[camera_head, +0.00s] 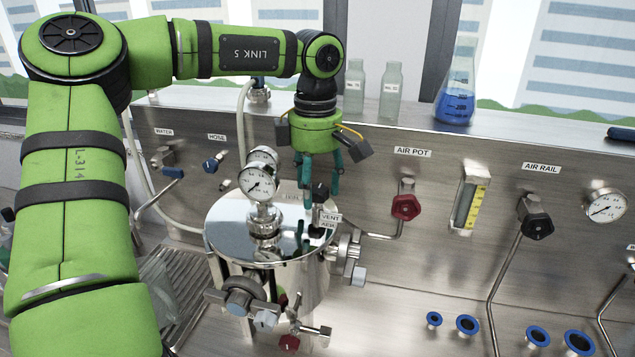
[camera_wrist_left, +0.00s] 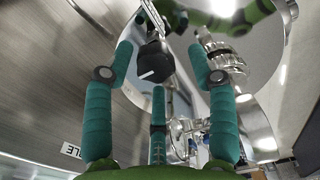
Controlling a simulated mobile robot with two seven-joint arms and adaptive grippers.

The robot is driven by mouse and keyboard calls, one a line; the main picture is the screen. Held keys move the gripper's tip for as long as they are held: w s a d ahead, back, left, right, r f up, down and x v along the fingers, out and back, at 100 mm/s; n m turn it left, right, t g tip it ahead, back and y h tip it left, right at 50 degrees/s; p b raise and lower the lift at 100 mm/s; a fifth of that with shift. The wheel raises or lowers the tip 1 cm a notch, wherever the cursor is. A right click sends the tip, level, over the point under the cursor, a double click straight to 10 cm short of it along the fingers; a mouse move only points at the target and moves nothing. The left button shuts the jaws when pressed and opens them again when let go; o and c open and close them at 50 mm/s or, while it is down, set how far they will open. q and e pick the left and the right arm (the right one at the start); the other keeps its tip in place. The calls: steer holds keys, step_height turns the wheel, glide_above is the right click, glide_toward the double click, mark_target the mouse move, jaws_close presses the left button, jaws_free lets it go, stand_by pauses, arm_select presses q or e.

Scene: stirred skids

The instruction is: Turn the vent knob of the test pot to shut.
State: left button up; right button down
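The test pot (camera_head: 270,280) is a shiny steel vessel with a flat lid. Its vent knob (camera_head: 320,191) is black and stands near the lid's right rear edge, above a VENT AIR label (camera_head: 330,220). My left gripper (camera_head: 317,180) points down at the knob from above, with teal fingers spread. In the left wrist view the black knob (camera_wrist_left: 155,63) lies between the open fingers (camera_wrist_left: 158,68), and a white line shows on its face. I see a gap between the knob and the side fingers. My right gripper is in neither view.
A pressure gauge (camera_head: 258,182) stands on the lid left of the gripper. Clamps (camera_head: 352,260) ring the pot's rim. A red AIR POT knob (camera_head: 406,207) and black AIR RAIL knob (camera_head: 536,219) are on the steel panel. Glass bottles (camera_head: 391,95) stand on the ledge behind.

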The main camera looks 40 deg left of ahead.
arm_select(q)
steer(key=shift+r, duration=0.1)
step_height(320, 180, up, 12)
stand_by(0.5)
steer(key=shift+a, duration=0.1)
